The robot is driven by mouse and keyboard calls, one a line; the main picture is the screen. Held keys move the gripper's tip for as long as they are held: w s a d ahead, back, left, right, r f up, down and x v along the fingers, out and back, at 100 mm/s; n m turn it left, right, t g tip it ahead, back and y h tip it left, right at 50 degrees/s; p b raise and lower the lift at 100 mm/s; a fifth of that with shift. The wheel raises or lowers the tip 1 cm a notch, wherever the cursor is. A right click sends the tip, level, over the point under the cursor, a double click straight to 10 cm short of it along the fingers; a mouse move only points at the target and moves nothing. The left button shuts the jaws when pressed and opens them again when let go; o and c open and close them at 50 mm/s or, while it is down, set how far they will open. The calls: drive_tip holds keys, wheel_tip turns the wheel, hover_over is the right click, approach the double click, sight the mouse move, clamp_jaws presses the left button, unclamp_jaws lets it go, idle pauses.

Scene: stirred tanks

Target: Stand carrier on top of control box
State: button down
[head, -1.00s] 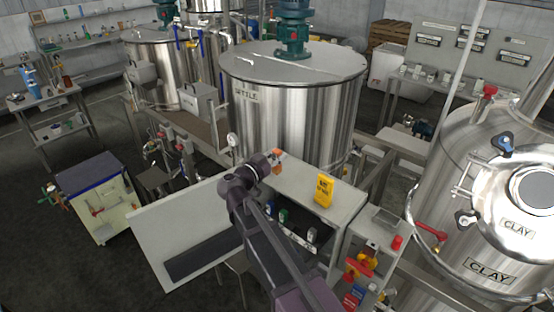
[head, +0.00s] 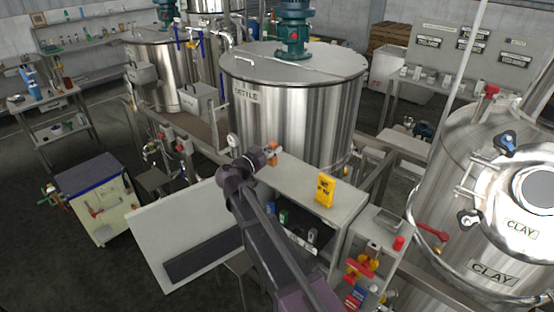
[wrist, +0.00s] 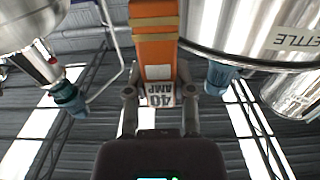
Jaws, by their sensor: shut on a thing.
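The carrier (wrist: 155,45) is an orange block with a white "40 AMP" label. In the wrist view it is between the two fingers of my gripper (wrist: 160,100), which is shut on it. In the head view the carrier (head: 272,148) shows as a small orange patch beside my dark gripper (head: 270,157), partly hidden by it. They appear over the back left part of the control box's flat grey top (head: 298,178). I cannot tell how much gap there is between carrier and box. The box's front is open, with several small coloured items inside.
A yellow sign (head: 325,191) stands on the box top, right of my gripper. The box's white door (head: 160,225) hangs open to the left. The steel kettle (head: 300,120) rises close behind. A clay tank (head: 490,200) stands at right. The middle of the box top is clear.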

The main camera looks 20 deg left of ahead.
sight(270, 159)
drive_tip(key=shift+f+b, duration=1.15)
drive_tip(key=shift+f, duration=0.35)
drive_tip(key=shift+f, duration=0.2)
drive_tip(key=shift+c, duration=2.4)
unclamp_jaws()
drive_tip(key=shift+r, duration=0.1)
drive_tip(key=shift+r, duration=0.15)
drive_tip(key=v, duration=1.2)
drive_tip(key=shift+d, duration=0.1)
